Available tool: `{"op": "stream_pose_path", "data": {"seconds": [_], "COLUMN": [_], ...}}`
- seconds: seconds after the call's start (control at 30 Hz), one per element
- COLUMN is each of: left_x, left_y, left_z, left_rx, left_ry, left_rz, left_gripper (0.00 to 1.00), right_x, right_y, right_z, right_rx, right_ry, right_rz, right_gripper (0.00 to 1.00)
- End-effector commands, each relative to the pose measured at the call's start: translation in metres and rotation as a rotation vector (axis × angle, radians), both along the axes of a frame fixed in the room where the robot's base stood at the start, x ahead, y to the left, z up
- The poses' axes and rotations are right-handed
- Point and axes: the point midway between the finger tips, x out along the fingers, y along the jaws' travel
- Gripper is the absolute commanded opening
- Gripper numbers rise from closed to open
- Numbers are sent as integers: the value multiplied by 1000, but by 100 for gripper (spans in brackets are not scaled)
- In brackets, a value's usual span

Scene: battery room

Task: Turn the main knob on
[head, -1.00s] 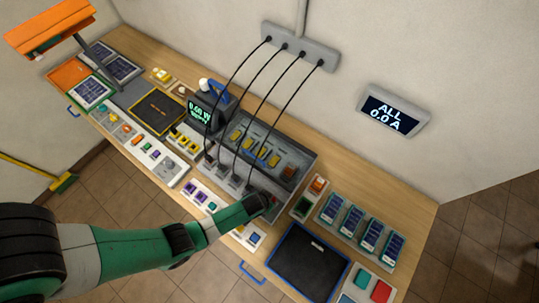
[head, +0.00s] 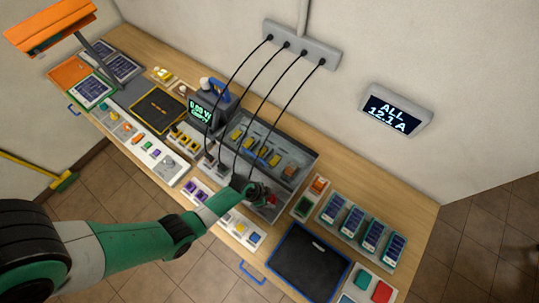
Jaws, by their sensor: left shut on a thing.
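The grey charger box (head: 300,152) stands on the bench with several yellow batteries in its bays. Its main knob is at the front right corner, mostly hidden by my gripper; a small red part (head: 271,199) shows there. My left gripper (head: 260,194) reaches in from the lower left and is shut at that corner, on the knob; the fingers are small and partly hidden. The wall display (head: 395,111) reads "ALL 12.1 A". My right gripper is not in view.
Black cables run from the wall socket strip (head: 300,45) to the charger, close to my gripper. A black mat (head: 308,262) and blue battery packs (head: 353,224) lie to the right. A meter (head: 201,110) stands left of the charger.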

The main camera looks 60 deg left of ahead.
Motion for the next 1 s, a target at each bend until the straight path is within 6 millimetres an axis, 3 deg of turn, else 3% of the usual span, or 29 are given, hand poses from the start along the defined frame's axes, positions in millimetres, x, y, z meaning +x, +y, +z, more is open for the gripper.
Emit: {"op": "stream_pose_path", "data": {"seconds": [0.47,1.0], "left_x": [3,4], "left_y": [3,5], "left_z": [0,-3], "left_rx": [1,6], "left_ry": [2,0], "left_rz": [-448,-809], "left_gripper": [2,2], "right_x": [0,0], "right_y": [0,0], "right_z": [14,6], "right_rx": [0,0], "right_ry": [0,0], "right_rz": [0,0], "right_gripper": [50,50]}}
